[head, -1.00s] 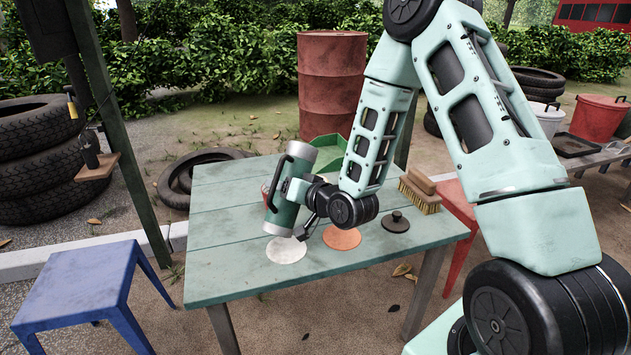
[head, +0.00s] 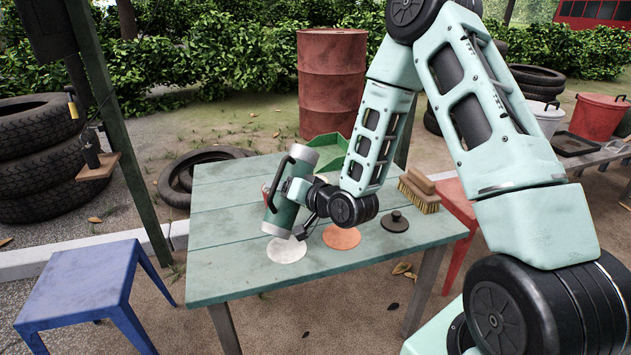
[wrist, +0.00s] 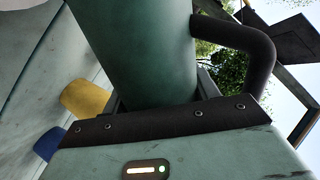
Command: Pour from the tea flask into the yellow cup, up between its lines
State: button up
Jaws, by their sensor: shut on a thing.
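The tea flask (head: 287,200) is a green cylinder with pale metal ends and a black handle. My gripper (head: 299,190) is shut around its body and holds it tilted above the table, its upper end leaning right in the head view. In the wrist view the flask's green body (wrist: 140,50) fills the top middle. The yellow cup (wrist: 84,98) shows there in part, left of the flask and beyond my gripper. In the head view I cannot make out the cup. Its lines and any liquid are not visible.
The green table (head: 230,265) bears a white disc (head: 287,249), an orange disc (head: 341,237), a black knobbed lid (head: 395,221), a brush (head: 420,192) and a green tray (head: 326,150). A blue object (wrist: 48,143) shows in the wrist view. A blue stool (head: 80,280) stands left.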

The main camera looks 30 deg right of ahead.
jog(key=shift+s+a+f+m+g+y+p, duration=0.2)
jog(key=shift+f+m+g+y+p, duration=0.25)
jog(key=shift+f+m+p, duration=0.35)
dwell(2.4)
jog(key=n+b, duration=0.1)
jog(key=r+n+t+b, duration=0.1)
jog(key=shift+w+d+r+h+b, duration=0.15)
jog(key=shift+w+r+h+b, duration=0.1)
jog(key=shift+h+b, duration=0.15)
jog(key=shift+r+n+t+b, duration=0.15)
jog(key=shift+n+t+b, duration=0.3)
jog(key=shift+n+b, duration=0.4)
jog(key=shift+s+r+n+h+b, duration=0.1)
jog(key=shift+r+n+h+b, duration=0.2)
jog(key=shift+b, duration=0.25)
jog(key=shift+r, duration=0.3)
jog(key=n+b, duration=0.1)
jog(key=t+b, duration=0.1)
jog(key=b, duration=0.1)
jog(key=shift+s+a+f+n+h, duration=0.1)
jog(key=shift+a+f+n+h, duration=0.05)
jog(key=shift+a+n+h, duration=0.15)
jog(key=n+t+b, duration=0.1)
jog(key=n+b, duration=0.1)
jog(key=b, duration=0.2)
jog(key=shift+n+t, duration=0.3)
jog(key=shift+n, duration=0.05)
jog(key=shift+b, duration=0.35)
